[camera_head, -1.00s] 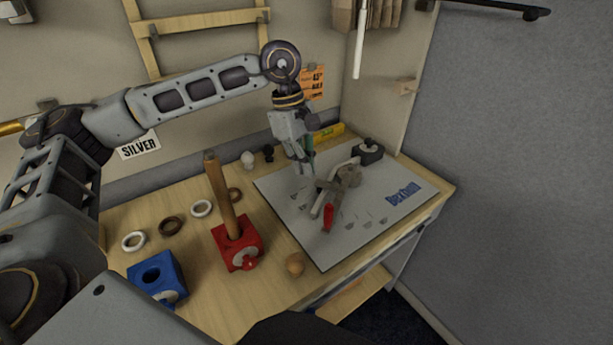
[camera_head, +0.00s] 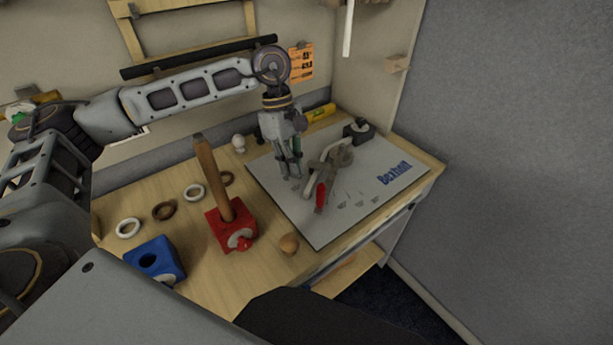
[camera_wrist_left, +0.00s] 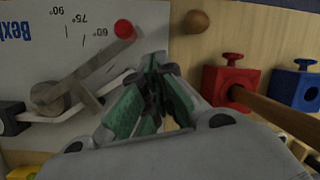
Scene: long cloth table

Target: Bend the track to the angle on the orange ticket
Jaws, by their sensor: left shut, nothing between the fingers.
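The bending tool, with a round grey-brown disc (camera_head: 342,156) and a lever ending in a red handle (camera_head: 320,197), sits on a white board (camera_head: 300,222). In the left wrist view the red handle (camera_wrist_left: 124,29) lies near the 60° mark, above the disc (camera_wrist_left: 48,97). A pale strip, perhaps the track, runs beside the lever (camera_wrist_left: 85,72); the lever partly covers it. The orange ticket (camera_head: 301,62) hangs on the back wall, its print too small to read. My left gripper (camera_head: 290,174) is shut, empty, pointing down over the board, left of the tool. My right gripper is unseen.
A red block (camera_head: 230,228) with a leaning wooden rod, a blue block (camera_head: 156,262), several rings and a wooden ball (camera_head: 289,243) stand left and front. A black block (camera_head: 359,131) and a yellow level (camera_head: 320,113) are behind. The board's right part is clear.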

